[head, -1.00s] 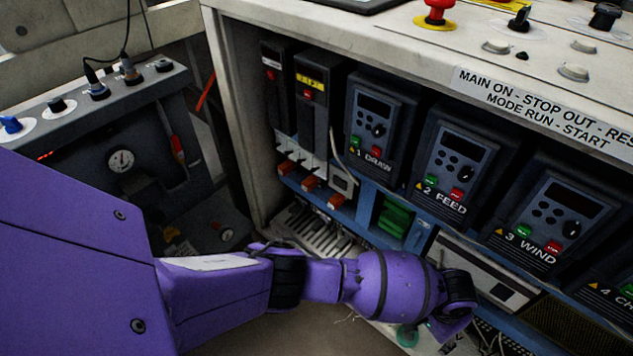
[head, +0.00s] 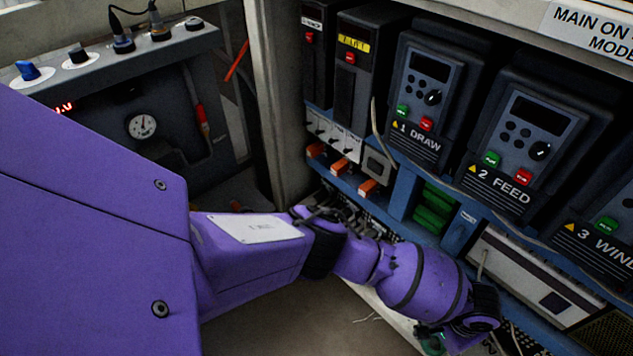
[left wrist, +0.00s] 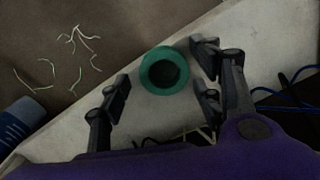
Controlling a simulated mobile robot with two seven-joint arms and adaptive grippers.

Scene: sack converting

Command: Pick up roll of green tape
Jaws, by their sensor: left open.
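The roll of green tape (left wrist: 166,52) lies flat on a pale ledge in the left wrist view, its round hole facing the camera. My left gripper (left wrist: 161,80) is open, with fingers on both sides of the roll. The right-hand fingers look close to its rim, and the left-hand finger stands farther off. I cannot tell whether any finger touches it. In the head view, a sliver of the tape (head: 430,341) shows at the bottom, mostly hidden by my left wrist. My right gripper is not in view.
The cabinet holds drive units, including 1 DRAW (head: 421,90) and 2 FEED (head: 520,135). A gauge panel (head: 110,95) stands at the left. Blue cables (left wrist: 285,95) lie right of the gripper. White thread scraps (left wrist: 80,38) and a blue object (left wrist: 18,122) are at left.

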